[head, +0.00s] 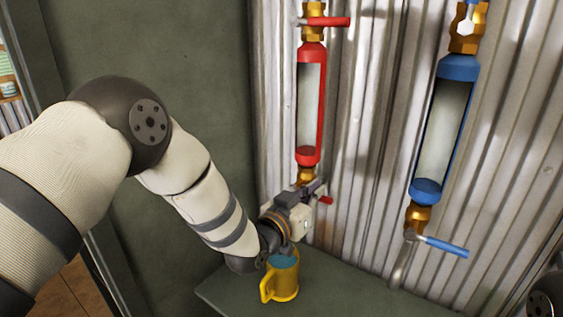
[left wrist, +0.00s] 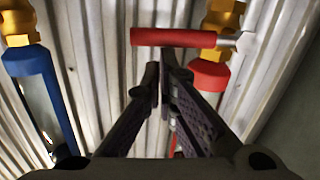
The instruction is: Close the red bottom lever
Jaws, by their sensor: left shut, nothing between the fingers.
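The red bottom lever (head: 326,200) sits at the lower end of the red-framed glass tube (head: 311,105), sticking out to the right, roughly level; my left gripper partly hides it. In the left wrist view the red lever (left wrist: 175,37) lies crosswise just beyond the fingertips, with its metal pivot at the right. My left gripper (head: 316,187) is at the lever in the head view. In the left wrist view its fingers (left wrist: 161,80) are together and empty. I cannot tell whether they touch the lever.
A yellow mug (head: 287,287) with blue contents stands on the grey ledge (head: 350,296) below my left gripper. A red top lever (head: 326,21) is above. A blue-framed tube (head: 445,120) with a blue lever (head: 445,246) is at the right. Corrugated metal (head: 375,150) stands behind.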

